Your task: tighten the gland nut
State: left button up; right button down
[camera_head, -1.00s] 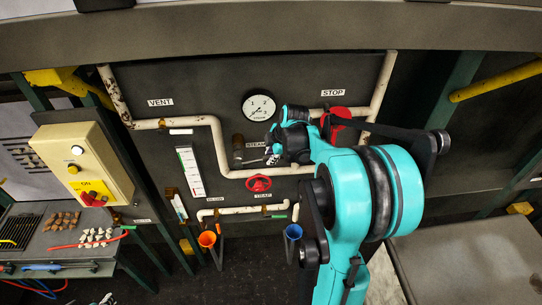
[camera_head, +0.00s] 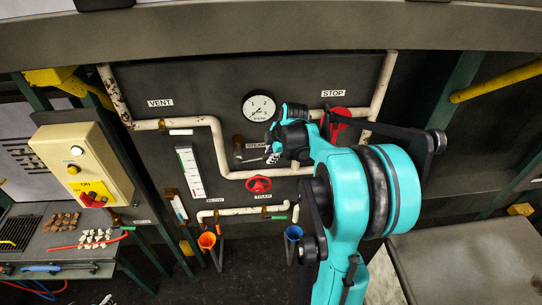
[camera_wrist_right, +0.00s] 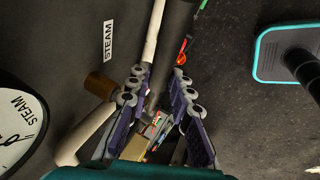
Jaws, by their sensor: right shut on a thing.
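My right gripper (camera_head: 272,154) is at the panel, beside the STEAM label (camera_head: 254,146) and below the round gauge (camera_head: 258,107). A thin metallic piece (camera_head: 254,160) sticks out to its left. A brown, brass-like cylindrical fitting (camera_wrist_right: 100,85) sits on the pipe just left of the fingers. I cannot tell for sure which part is the gland nut; my arm and fingers hide some of the fitting. My left gripper is not in view.
A pale pipe (camera_head: 220,150) runs close around the gripper. A red handwheel (camera_head: 259,184) is below it and a red part (camera_head: 337,120) is to its right. A control box (camera_head: 82,165) is at left.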

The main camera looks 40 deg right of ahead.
jog(key=shift+w+d, duration=0.55)
jog(key=shift+w, duration=0.35)
jog(key=c, duration=1.9)
grip_release()
grip_shut()
